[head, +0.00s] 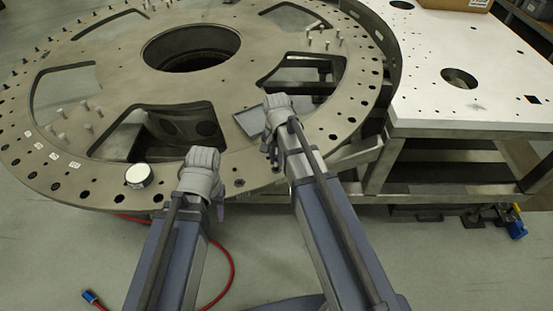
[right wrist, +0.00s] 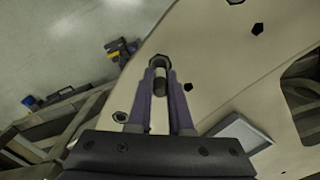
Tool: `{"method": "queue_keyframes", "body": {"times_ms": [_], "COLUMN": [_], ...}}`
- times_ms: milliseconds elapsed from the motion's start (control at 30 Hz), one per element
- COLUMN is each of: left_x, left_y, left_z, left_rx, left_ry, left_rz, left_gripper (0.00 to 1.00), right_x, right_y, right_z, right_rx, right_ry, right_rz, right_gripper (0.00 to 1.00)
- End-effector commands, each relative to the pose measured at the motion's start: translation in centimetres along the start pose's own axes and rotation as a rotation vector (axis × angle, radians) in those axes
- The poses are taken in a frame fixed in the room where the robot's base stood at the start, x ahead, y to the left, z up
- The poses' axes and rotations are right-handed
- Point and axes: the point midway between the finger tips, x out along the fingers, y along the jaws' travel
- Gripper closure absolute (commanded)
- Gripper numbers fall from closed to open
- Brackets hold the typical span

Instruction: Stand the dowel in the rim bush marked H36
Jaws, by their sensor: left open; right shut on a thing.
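My right gripper (head: 272,152) is over the near right part of the turret plate's rim (head: 215,178). Another ringed bush (right wrist: 120,116) lies to the left. No H36 mark is readable. In the head view the gripper hides the dowel. My left gripper (head: 220,208) is open and empty-looking by the plate's near edge.
A shallow grey tray (head: 248,121) lies on the plate beside the right gripper. A white round piece (head: 139,175) sits on the rim at left, near small white labels (head: 53,156). Upright pins (head: 62,137) stand on the plate. A pale table (head: 465,95) adjoins at right.

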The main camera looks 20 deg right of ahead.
Motion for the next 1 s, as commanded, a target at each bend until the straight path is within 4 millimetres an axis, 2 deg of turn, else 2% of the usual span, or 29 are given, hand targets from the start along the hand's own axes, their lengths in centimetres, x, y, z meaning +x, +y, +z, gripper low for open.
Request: {"method": "queue_keyframes", "body": {"times_ms": [500,1000], "left_x": [2.6,3.1], "left_y": [0.2,0.3], "left_z": [-0.1,-0.2], "left_rx": [0.0,0.0], "left_ry": [0.0,0.0], "left_rz": [0.0,0.0], "left_gripper": [0.5,0.5], "right_x": [2.6,3.1], "right_y": [0.0,0.1], "right_z": [0.0,0.2], "right_rx": [0.0,0.0], "right_ry": [0.0,-0.005], "right_rz": [0.0,0.002], "right_gripper": [1.0,1.0]}}
